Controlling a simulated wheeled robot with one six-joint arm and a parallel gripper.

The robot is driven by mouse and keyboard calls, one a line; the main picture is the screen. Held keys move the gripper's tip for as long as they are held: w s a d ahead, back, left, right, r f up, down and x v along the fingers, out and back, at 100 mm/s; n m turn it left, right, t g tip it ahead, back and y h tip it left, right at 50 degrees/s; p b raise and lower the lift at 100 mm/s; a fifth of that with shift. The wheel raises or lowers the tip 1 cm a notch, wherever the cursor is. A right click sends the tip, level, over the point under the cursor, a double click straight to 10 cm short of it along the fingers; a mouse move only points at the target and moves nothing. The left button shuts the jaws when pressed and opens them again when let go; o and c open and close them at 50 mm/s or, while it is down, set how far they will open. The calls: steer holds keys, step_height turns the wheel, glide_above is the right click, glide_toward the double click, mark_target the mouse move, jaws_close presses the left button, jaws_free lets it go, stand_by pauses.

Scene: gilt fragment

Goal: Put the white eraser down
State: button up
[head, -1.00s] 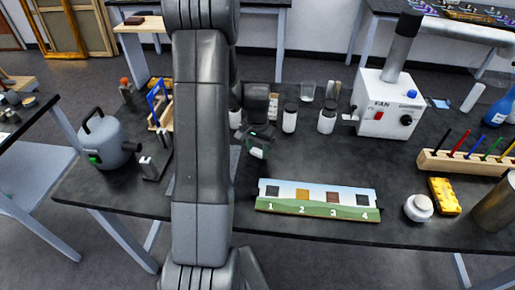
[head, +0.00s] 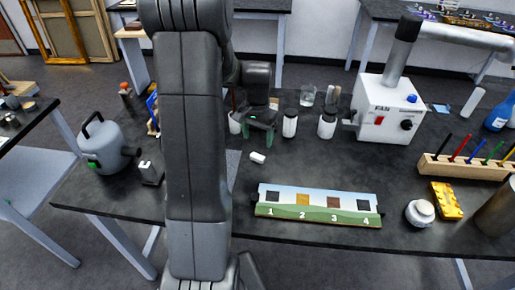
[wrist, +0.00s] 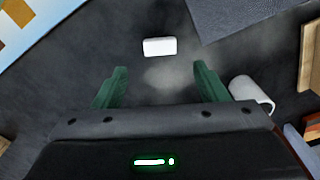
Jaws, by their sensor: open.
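The white eraser (head: 257,157) lies on the dark tabletop (head: 310,165), behind the numbered panel. It also shows in the wrist view (wrist: 160,46), ahead of the fingers and apart from them. My gripper (head: 259,128) is open and empty, raised behind the eraser in the head view. In the wrist view its two green fingers (wrist: 157,88) are spread wide with bare tabletop between them.
The numbered panel (head: 316,214) lies along the front edge. White-labelled jars (head: 290,124) and the fan box (head: 384,110) stand behind. A white cup (wrist: 252,92) is close to the right finger in the wrist view. The table between eraser and panel is clear.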

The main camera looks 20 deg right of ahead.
mark_target(257, 156)
step_height(257, 156, up, 4)
stand_by(0.5)
step_height(257, 156, down, 13)
steer(key=shift+r, duration=0.1)
steer(key=shift+w+r+p, duration=0.1)
steer(key=shift+r+p, duration=0.3)
steer(key=shift+r, duration=0.85)
